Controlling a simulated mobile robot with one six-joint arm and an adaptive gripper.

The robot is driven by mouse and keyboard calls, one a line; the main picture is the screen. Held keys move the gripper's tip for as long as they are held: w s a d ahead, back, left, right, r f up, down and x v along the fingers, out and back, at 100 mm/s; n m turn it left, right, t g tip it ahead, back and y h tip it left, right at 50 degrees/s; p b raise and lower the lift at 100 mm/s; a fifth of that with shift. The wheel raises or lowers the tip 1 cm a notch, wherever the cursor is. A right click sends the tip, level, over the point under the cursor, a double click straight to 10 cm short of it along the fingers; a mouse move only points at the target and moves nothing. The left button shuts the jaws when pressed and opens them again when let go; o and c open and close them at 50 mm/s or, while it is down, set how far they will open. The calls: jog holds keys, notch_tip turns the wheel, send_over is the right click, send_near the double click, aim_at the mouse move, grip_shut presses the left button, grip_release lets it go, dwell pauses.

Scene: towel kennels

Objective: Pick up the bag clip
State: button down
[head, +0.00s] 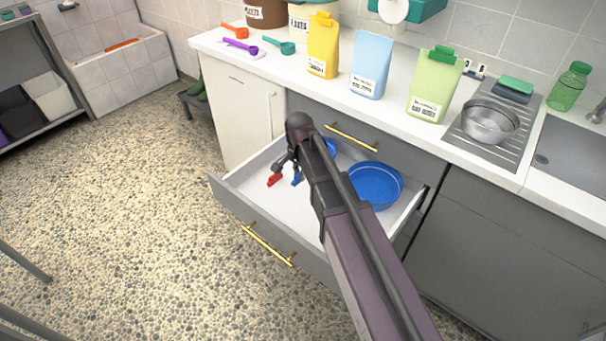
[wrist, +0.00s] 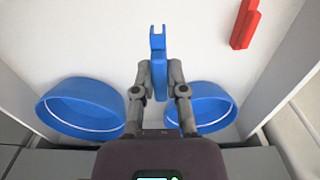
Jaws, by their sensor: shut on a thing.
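A blue bag clip (wrist: 158,58) is between the fingers of my gripper (wrist: 160,78) in the wrist view, with its forked end pointing away. My gripper is shut on it, low inside the open drawer. In the head view, part of the blue clip (head: 297,178) shows beside my arm, and the arm hides the rest. A red clip (wrist: 244,24) lies on the drawer floor, apart from the gripper; it also shows in the head view (head: 274,180). I cannot tell whether the blue clip touches the drawer floor.
The open drawer (head: 238,192) has upright walls around the gripper. A blue bowl (head: 375,186) and another partly hidden blue bowl (head: 331,147) stand in it. Above is the counter (head: 300,87) with several bags, scoops and a metal bowl (head: 489,121). The pebbled floor in front is clear.

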jog(key=shift+r+p, duration=0.45)
jog(key=shift+r, duration=0.3)
jog(key=shift+r, duration=0.1)
jog(key=shift+r+p, duration=0.2)
jog(key=shift+p, duration=0.1)
notch_tip(320, 180, up, 34)
jog(key=p, duration=3.4)
jog(key=shift+r, duration=0.2)
jog(key=shift+a, duration=0.1)
